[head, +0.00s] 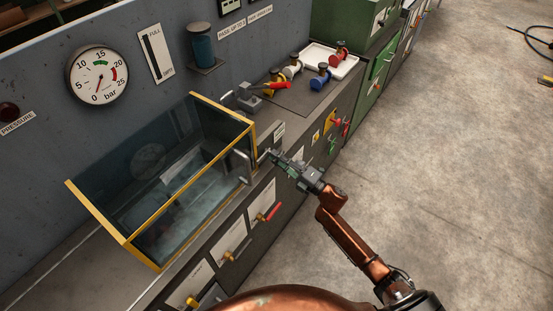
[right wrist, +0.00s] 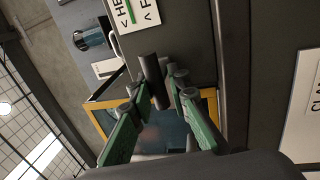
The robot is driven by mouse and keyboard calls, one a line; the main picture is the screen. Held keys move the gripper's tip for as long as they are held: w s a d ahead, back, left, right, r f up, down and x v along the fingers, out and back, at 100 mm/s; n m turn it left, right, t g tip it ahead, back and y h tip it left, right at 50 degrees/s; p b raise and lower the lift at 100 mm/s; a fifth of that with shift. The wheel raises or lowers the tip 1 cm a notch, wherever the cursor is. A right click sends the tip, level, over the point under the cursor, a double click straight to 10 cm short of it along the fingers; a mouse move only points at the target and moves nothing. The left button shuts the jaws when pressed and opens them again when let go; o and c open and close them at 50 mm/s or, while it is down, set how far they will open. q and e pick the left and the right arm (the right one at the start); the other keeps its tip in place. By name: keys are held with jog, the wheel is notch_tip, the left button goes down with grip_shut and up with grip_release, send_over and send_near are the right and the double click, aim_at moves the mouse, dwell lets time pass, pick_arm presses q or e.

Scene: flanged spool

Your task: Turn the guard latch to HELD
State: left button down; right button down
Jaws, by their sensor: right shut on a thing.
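The guard latch's dark round-ended lever (right wrist: 151,74) stands between the green fingers of my right gripper (right wrist: 162,90) in the right wrist view. The fingers are shut on it. A white label (right wrist: 133,12) above it shows partly cut-off words starting "HE" and "F", with a green line between. In the head view my right gripper (head: 267,156) is at the right front corner of the yellow-framed clear guard (head: 153,226). The latch is too small there to read its angle. My left gripper is not in view.
A grey handle (head: 243,160) is on the guard near my gripper. Coloured valve handles (head: 270,212) stick out of the front panel.

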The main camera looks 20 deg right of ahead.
dwell(0.4)
jog(key=c, duration=1.8)
grip_release()
jog(key=v, duration=1.2)
jog(key=shift+d, duration=0.1)
